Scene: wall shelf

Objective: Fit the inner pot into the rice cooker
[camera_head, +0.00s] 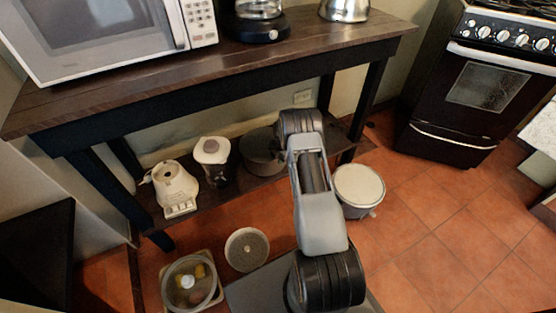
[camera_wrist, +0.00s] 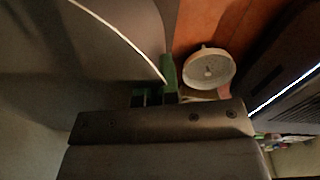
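A dark grey round pot (camera_head: 262,152), which looks like the inner pot, is at the lower shelf, partly behind my arm. In the wrist view a large dark grey curved surface with a pale rim (camera_wrist: 115,38) fills the upper left, likely this pot up close. My gripper (camera_wrist: 157,93) is at the end of that rim, with a green finger part beside it. I cannot tell whether the fingers are closed on it. A pale round vessel on the floor (camera_head: 359,187), likely the rice cooker, is right of my arm. It also seems to show open in the wrist view (camera_wrist: 208,70).
The lower shelf also holds a white appliance base (camera_head: 175,188) and a dark-and-white appliance (camera_head: 213,158). A food container (camera_head: 190,283) and a grey disc (camera_head: 246,249) are on the floor. The table top (camera_head: 200,68) overhangs the shelf. Floor at right is clear.

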